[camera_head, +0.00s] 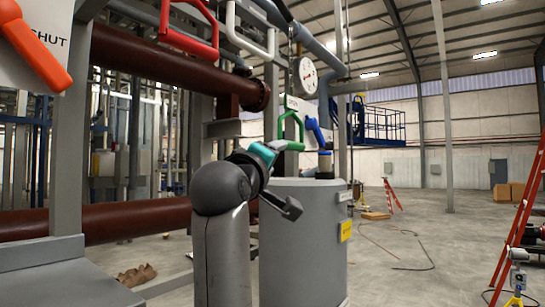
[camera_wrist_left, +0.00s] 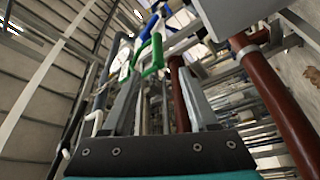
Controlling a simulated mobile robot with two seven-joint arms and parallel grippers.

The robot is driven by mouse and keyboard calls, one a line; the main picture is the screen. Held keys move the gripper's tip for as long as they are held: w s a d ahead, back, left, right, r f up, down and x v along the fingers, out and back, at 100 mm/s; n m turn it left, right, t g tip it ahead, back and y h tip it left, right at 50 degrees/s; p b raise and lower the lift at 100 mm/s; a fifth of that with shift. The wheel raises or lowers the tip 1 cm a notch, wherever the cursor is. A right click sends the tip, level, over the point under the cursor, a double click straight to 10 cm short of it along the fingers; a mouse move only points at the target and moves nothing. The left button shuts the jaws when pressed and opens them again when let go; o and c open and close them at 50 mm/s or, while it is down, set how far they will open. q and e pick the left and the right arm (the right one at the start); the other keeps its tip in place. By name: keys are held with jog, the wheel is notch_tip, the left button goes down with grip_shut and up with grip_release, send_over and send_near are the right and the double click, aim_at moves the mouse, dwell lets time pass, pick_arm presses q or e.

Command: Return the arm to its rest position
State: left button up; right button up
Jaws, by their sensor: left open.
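My left arm (camera_head: 222,235) rises in the lower middle of the head view and bends at the top toward a teal-ringed wrist. My left gripper (camera_wrist_left: 160,98) shows in the left wrist view with its two grey fingers spread apart and nothing between them. In the head view the gripper end (camera_head: 264,154) is just below and left of a green handle (camera_head: 291,124), partly hidden by the arm. The green handle also shows beyond the fingers in the left wrist view (camera_wrist_left: 154,52); whether they touch is unclear. My right gripper is not in view.
A grey cylindrical tank (camera_head: 305,235) stands right beside the arm. A blue handle (camera_head: 316,131), a gauge (camera_head: 305,77), red (camera_head: 190,42) and white (camera_head: 250,40) handles, and brown pipes (camera_head: 130,218) are near. An orange handle (camera_head: 35,48) is at upper left. Open floor (camera_head: 410,250) lies right.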

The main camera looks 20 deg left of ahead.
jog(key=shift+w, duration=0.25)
